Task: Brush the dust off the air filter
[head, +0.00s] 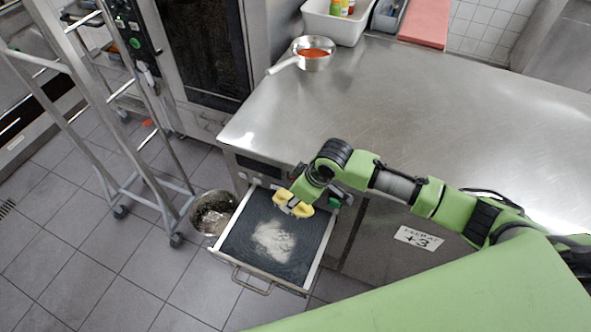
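The air filter (240,240) is a dark, flat, finely ribbed panel lying in a pulled-out drawer (317,257) below the counter. A pale patch of dust (273,241) lies on its middle. My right gripper (293,207) comes in from the right over the filter's back right part. It appears shut on a yellow brush (305,211), whose ends stick out on both sides of the fingers. The brush is beside the dust, toward the counter; bristles are hidden, and I cannot tell if it touches the filter. My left gripper is not in view.
A metal bowl (203,231) stands on the floor left of the drawer. A wheeled metal rack (160,187) stands farther left. The steel counter (420,110) is mostly clear, with a pan (314,63) of red food and a white bin (332,27) at its back.

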